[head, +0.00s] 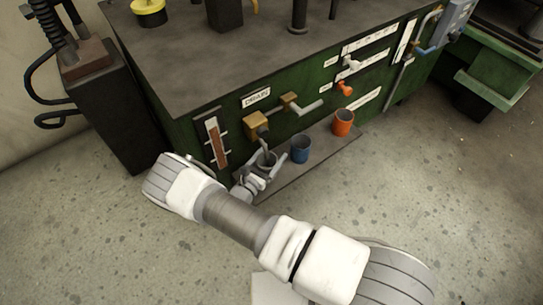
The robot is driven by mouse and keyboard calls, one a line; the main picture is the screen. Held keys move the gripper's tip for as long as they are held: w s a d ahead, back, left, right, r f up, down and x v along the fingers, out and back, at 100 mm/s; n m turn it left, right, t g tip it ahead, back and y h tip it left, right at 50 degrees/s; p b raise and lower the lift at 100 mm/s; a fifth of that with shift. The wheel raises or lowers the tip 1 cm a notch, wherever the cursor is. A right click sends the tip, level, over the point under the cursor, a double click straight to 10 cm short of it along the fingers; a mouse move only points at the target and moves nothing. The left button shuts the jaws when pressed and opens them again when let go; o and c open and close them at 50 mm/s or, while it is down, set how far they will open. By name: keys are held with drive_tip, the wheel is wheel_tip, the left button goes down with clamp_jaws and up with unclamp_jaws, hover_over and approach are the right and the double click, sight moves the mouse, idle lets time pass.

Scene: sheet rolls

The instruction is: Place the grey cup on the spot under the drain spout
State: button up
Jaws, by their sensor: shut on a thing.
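The grey cup (266,159) is between the fingers of my gripper (263,170), at the left end of a low shelf. My gripper is shut on the cup, and its fingers hide part of the cup's sides. The drain spout (264,146) hangs from a brass valve (257,124) under a "DRAIN" label, directly above or just behind the cup's mouth. The spot under the spout is hidden by the cup and gripper. I cannot tell whether the cup touches the shelf.
A blue cup (301,150) and an orange cup (343,122) stand to the right on the same shelf (312,172). A second brass valve (290,99) with a grey handle and a red-orange knob (345,88) stick out from the green machine front (228,122).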

sight(261, 169)
drive_tip(key=shift+f, duration=0.15)
drive_tip(key=o, duration=1.3)
drive_tip(key=shift+r, duration=0.2)
drive_tip(key=shift+s+a+r, duration=0.1)
drive_tip(key=shift+s+a, duration=0.1)
drive_tip(key=p+v, duration=0.2)
drive_tip(key=v, duration=0.9)
drive_tip(key=shift+s+a, duration=0.15)
drive_tip(key=shift+s, duration=0.05)
